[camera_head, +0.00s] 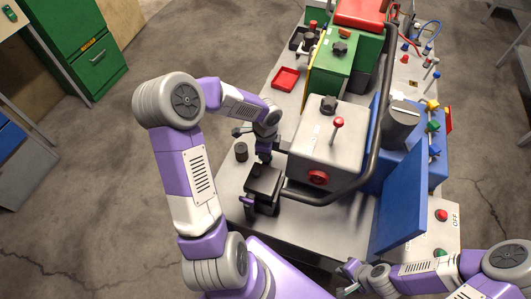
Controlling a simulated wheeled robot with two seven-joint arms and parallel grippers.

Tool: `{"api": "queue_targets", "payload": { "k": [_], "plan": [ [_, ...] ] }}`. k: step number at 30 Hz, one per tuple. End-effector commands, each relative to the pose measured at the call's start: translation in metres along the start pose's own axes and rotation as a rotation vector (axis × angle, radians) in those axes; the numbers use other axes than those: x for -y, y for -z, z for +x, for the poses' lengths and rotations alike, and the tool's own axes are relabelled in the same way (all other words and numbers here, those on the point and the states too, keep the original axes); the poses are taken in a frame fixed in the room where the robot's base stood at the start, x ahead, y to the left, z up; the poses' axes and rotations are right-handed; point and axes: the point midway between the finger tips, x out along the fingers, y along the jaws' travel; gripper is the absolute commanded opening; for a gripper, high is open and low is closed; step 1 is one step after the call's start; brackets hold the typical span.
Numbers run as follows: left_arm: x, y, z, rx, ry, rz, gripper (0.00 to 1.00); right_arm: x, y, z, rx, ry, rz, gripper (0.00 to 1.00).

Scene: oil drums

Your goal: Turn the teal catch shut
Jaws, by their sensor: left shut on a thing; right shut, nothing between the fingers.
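My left gripper (264,157) points down at the back edge of a small black box (263,182) on the grey bench top. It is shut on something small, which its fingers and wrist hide. I cannot make out a teal catch there. A small green-teal knob (432,127) shows on the right side of the blue housing, but I cannot tell whether it is the catch. My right gripper (348,271) is low at the front of the bench, shut and empty, apart from the black box.
A grey box (327,143) with a red knob (318,177) and a dark bent rail stand just right of my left gripper. A blue panel (402,200) rises above my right gripper. A red tray (286,79) lies farther back. A dark cylinder (241,151) stands at left.

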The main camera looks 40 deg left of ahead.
Motion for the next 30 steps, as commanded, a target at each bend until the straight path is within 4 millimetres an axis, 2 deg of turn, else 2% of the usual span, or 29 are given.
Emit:
{"api": "queue_targets", "payload": {
  "k": [30],
  "plan": [
    [-0.003,0.002,0.001,-0.001,0.003,-0.95,0.0,-0.015,0.002,0.039,0.0,0.0,0.0,0.0]
  ]
}}
